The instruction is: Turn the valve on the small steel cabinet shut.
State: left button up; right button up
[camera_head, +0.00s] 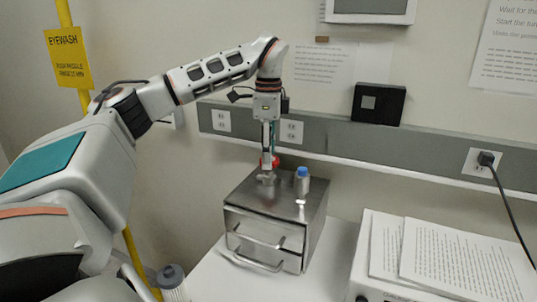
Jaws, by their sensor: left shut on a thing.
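The small steel cabinet (255,228) stands on a white surface near the middle, with curved handles on its front drawers. A small metal valve (266,179) with a red handle (275,162) sits on its top, toward the back left. My left arm reaches over from the left and points down. My left gripper (267,166) is shut on the red valve handle, whose front is partly hidden by the fingers. The handle's exact angle cannot be told. My right gripper is not in view.
A small bottle with a blue cap (303,179) stands on the cabinet top, just right of the valve. A white device with printed papers (460,262) is at the lower right. A grey wall rail with sockets (335,138) runs behind. A yellow pole (135,262) is at left.

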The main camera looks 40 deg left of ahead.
pick_arm(q)
jog(key=m, duration=0.4)
jog(key=shift+m, duration=0.3)
jog(key=m, duration=0.5)
jog(key=shift+w, duration=0.1)
jog(key=m, duration=0.5)
jog(key=shift+m, duration=0.4)
jog(key=m, duration=0.5)
jog(key=shift+w, duration=0.1)
jog(key=m, duration=0.6)
jog(key=shift+d, duration=0.1)
jog(key=m, duration=0.4)
jog(key=shift+m, duration=0.3)
jog(key=m, duration=1)
jog(key=shift+d, duration=0.1)
